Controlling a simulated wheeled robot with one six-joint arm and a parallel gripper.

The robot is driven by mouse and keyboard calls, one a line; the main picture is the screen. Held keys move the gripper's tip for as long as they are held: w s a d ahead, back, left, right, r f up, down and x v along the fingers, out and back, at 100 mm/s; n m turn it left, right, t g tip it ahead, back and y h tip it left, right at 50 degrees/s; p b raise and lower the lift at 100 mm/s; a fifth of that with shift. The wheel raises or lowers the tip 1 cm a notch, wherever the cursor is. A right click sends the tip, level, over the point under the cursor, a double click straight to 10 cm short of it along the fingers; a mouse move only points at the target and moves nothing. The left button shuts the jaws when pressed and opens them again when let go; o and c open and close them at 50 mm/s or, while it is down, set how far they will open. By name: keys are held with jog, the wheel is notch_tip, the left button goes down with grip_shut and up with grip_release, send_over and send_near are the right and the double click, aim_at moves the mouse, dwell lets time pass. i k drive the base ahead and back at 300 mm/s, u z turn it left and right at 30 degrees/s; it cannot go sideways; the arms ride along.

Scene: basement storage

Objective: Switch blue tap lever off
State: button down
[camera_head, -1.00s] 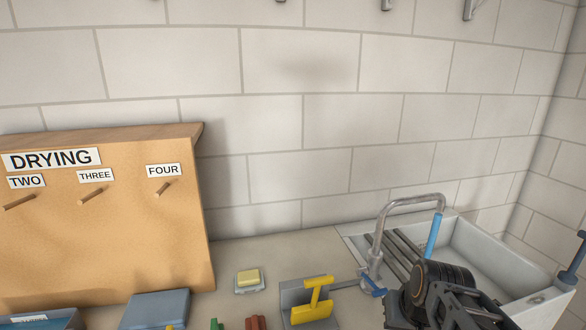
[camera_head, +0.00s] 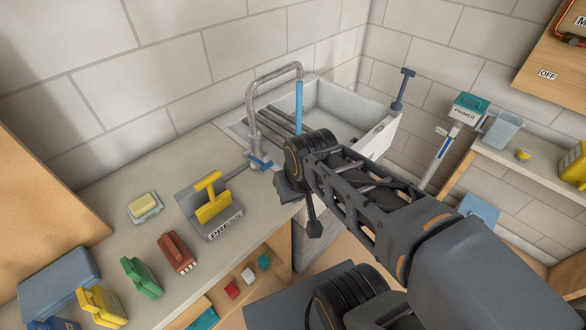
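The tap is a grey arched pipe (camera_head: 252,110) at the left edge of the white sink. A small blue lever (camera_head: 260,162) sits at its base, on the counter side. A straight blue column (camera_head: 298,105), which looks like running water, hangs from the spout into the sink. My arm reaches in from the lower right. My gripper (camera_head: 288,188) is at the sink's front edge, just right of and below the blue lever.
A grey press with a yellow handle (camera_head: 212,205) stands on the counter left of the tap. A soap dish (camera_head: 145,207) and red, green and yellow blocks lie further left. A dark blue T-shaped post (camera_head: 403,88) stands at the sink's right corner. A shelf (camera_head: 530,165) is at right.

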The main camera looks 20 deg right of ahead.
aim_at(249, 153)
jog(key=z, duration=1.05)
jog(key=k, duration=0.9)
jog(key=u, duration=1)
jog(key=i, duration=0.5)
jog(key=z, duration=0.05)
